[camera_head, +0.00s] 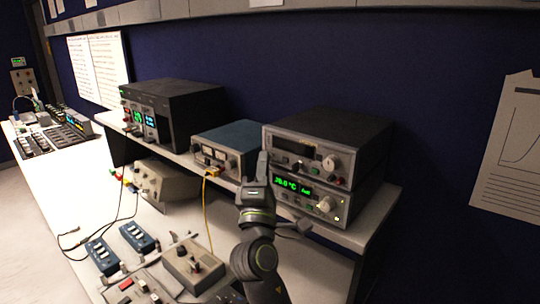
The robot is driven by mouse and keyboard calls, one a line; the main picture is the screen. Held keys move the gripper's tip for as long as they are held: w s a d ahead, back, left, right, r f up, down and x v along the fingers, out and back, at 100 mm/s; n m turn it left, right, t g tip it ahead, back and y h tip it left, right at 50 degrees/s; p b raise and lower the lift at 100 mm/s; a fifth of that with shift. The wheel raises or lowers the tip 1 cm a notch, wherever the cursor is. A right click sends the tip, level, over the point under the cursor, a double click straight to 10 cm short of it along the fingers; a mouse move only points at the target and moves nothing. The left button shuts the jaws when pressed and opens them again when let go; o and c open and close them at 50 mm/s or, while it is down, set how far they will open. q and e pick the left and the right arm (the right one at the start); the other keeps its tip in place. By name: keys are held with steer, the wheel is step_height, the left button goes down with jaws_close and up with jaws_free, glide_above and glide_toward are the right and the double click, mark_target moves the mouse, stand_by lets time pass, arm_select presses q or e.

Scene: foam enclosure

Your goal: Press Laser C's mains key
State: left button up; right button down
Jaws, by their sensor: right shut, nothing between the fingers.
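Two stacked instruments stand on the shelf at the right. The upper one (318,141) has a dark display and a large knob (331,162). The lower one (345,206) shows a lit green readout (292,186) and a pale knob. No label naming Laser C can be read, and I cannot make out a mains key. My right gripper (262,160) is shut and empty, pointing up in front of the left end of the stack. It covers part of their front panels; contact cannot be judged. My left gripper is out of view.
A blue-topped instrument (226,137) and a large black unit (180,100) stand left on the same shelf. A yellow cable (206,205) hangs down. Control boxes (193,267) and blue switch modules (138,237) crowd the bench below. Bare bench shows at left (65,185).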

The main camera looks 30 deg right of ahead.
steer(key=shift+w+d, duration=0.1)
steer(key=shift+d, duration=0.1)
steer(key=shift+a, duration=0.1)
stand_by(0.4)
steer(key=shift+s+a, duration=0.3)
steer(key=shift+a, duration=0.3)
